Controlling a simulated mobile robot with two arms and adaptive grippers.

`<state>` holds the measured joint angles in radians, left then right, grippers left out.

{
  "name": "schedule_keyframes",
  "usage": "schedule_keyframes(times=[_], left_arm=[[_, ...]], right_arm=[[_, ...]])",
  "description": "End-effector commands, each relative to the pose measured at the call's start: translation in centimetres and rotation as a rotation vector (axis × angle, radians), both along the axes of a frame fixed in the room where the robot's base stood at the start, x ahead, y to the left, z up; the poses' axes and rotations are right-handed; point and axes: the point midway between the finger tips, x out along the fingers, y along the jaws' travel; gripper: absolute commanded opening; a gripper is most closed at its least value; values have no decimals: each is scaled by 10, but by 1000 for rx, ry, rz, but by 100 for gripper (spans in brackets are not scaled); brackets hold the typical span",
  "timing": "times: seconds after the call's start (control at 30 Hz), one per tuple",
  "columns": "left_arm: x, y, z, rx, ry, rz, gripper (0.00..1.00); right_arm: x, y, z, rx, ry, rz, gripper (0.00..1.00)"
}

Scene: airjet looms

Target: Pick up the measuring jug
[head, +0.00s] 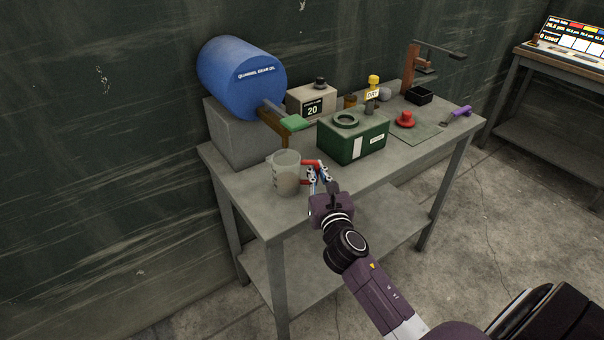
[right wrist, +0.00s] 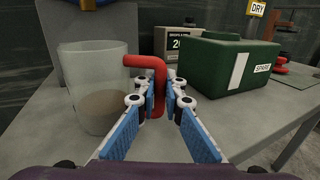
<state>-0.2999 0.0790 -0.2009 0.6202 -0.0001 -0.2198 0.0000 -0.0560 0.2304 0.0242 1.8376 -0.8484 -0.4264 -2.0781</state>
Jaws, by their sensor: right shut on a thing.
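The measuring jug (head: 287,174) is a clear, upright jug with dark marks and a red handle. It stands near the front left corner of the grey table. My right gripper (head: 313,175) is shut on the red handle, at the jug's right side. In the right wrist view the jug (right wrist: 95,88) is at the left with brownish content low inside, and its red handle (right wrist: 146,61) runs down between the blue-padded fingers of the gripper (right wrist: 163,100). The jug appears to rest on the table. My left gripper is not in view.
A green box (head: 352,137) stands close to the right of the handle. Behind the jug are a grey block (head: 232,130) with a blue drum (head: 240,77) and a small display box (head: 312,103). A red knobbed piece (head: 405,119) and purple tool (head: 461,112) lie farther right.

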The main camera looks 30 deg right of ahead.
Motion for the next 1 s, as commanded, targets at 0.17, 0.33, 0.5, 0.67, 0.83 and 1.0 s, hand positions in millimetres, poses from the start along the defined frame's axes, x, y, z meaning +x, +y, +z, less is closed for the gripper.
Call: schedule_keyframes(times=[0.17,0.33,0.5,0.67,0.83,1.0], left_arm=[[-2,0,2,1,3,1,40],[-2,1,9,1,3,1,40],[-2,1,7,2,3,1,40],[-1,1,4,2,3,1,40],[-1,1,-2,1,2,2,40],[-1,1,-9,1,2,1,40]], right_arm=[[0,0,7,-2,-2,1,0],[0,0,28,-5,-5,3,0],[-21,8,33,1,2,2,0],[-52,19,33,0,1,2,0],[-90,32,32,2,2,2,0],[-128,45,32,3,2,0,0]])
